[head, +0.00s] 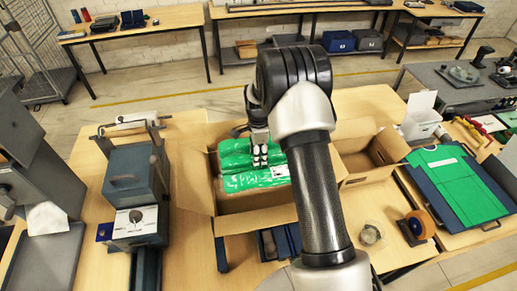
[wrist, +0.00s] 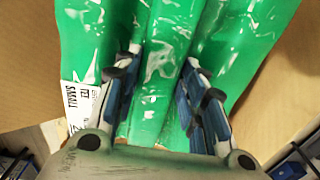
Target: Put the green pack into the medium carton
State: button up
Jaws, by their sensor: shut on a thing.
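Shiny green packs lie in the open brown carton (head: 205,185) left of my arm in the head view. My gripper (head: 260,160) reaches down into this carton. In the wrist view its fingers (wrist: 163,100) are shut on a green pack (wrist: 165,65), with green plastic bulging between them. Green plastic also spreads on both sides, and a white label reading "SMALL" (wrist: 80,100) shows at the left. A second open carton (head: 355,180) stands right of my arm and is partly hidden by it. I cannot tell from size which carton is the medium one.
A grey-blue machine (head: 135,175) stands on the bench left of the cartons. A tape dispenser (head: 415,227) and a small clear bowl (head: 371,233) are at the right. A green shirt (head: 455,180) lies on a blue board farther right.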

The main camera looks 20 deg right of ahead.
notch_tip(320, 180, down, 21)
jog(key=b, duration=1.4)
jog(key=shift+b, duration=0.4)
jog(key=o, duration=1.4)
notch_tip(320, 180, up, 16)
jog(key=p, duration=0.8)
jog(key=shift+p, duration=0.3)
jog(key=shift+f, duration=0.1)
